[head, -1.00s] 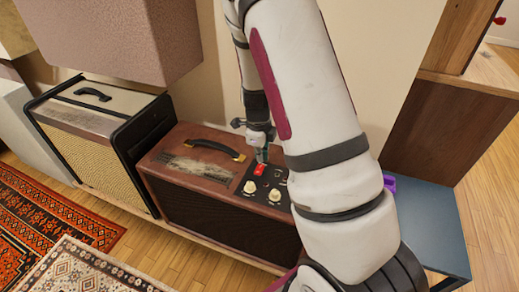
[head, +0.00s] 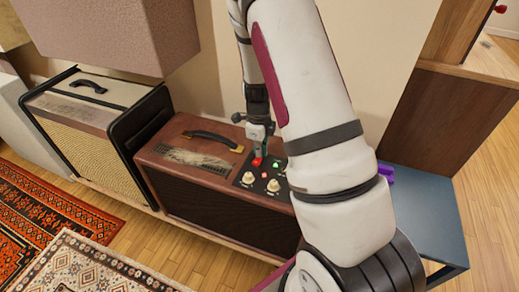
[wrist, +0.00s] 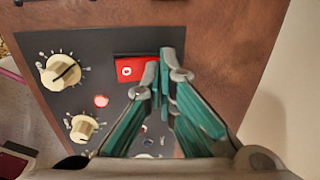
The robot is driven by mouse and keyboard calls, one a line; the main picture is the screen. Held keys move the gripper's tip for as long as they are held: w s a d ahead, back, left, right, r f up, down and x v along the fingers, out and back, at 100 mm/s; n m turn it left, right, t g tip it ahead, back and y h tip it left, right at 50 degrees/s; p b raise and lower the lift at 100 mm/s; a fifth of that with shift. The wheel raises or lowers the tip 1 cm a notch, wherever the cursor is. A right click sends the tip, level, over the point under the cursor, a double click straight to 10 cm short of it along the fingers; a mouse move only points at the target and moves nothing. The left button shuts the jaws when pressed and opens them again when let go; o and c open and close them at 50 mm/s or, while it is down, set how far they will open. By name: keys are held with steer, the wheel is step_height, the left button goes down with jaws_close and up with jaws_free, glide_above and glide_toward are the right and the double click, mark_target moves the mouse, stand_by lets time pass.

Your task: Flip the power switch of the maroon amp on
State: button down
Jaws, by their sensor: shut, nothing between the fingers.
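That end is hidden by the fingers.
Cream knobs (wrist: 62,72) and a round red light (wrist: 101,101) sit beside the switch. The amp's handle (head: 213,140) arches over its top. A cream amp (head: 85,120) stands left, a blue table (head: 425,225) right. A pinkish box (head: 110,35) overhangs behind.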

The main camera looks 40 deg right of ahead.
steer(key=shift+s+a+r, duration=0.1)
steer(key=shift+a, duration=0.05)
steer(key=shift+s+a+r+p, duration=0.25)
steer(key=shift+s+a+p, duration=0.05)
steer(key=shift+a+p, duration=0.2)
step_height(320, 180, up, 14)
steer(key=d+p, duration=0.1)
steer(key=p, duration=0.5)
steer(key=shift+w+d, duration=0.25)
steer(key=shift+w, duration=0.2)
steer(key=shift+f, duration=0.1)
